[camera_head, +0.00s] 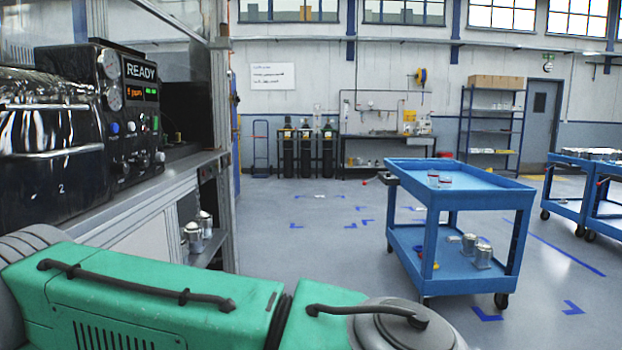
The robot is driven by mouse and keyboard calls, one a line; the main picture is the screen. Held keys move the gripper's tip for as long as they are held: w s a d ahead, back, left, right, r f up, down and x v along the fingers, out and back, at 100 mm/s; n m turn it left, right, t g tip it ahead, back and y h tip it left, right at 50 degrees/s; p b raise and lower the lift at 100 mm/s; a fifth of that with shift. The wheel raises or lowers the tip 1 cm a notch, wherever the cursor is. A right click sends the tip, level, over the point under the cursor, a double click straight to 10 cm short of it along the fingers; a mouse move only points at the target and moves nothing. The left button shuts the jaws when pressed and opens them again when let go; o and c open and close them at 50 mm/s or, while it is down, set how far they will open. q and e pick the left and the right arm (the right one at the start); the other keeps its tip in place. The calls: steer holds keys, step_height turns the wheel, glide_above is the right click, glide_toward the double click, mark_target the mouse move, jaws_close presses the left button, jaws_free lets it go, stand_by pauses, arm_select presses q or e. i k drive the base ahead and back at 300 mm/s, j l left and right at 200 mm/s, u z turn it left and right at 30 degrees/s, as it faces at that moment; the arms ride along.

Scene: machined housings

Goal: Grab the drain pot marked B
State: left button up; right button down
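Two metal pots stand on the lower shelf of the blue cart (462,184): a larger one (483,257) at the right and a smaller one (469,243) beside it. Two more metal pots stand on a low shelf under the left bench, a front one (194,238) and one behind it (205,224). I cannot read a letter on any of them, so I cannot tell which is B. Neither of my grippers is in view.
A green casing (160,295) with dark handles fills the near foreground; I cannot tell if it is mine. A black machine reading READY (140,71) sits on the left bench. Clear cups (439,181) stand on the cart top. Open floor (310,240) lies left of the cart.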

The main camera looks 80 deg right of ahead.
mark_target(433, 179)
steer(key=z, duration=3.4)
steer(key=i+j+u, duration=0.1)
steer(key=i+u, duration=0.4)
steer(key=i, duration=1.35)
steer(key=i+j+z, duration=0.1)
steer(key=i, duration=1.85)
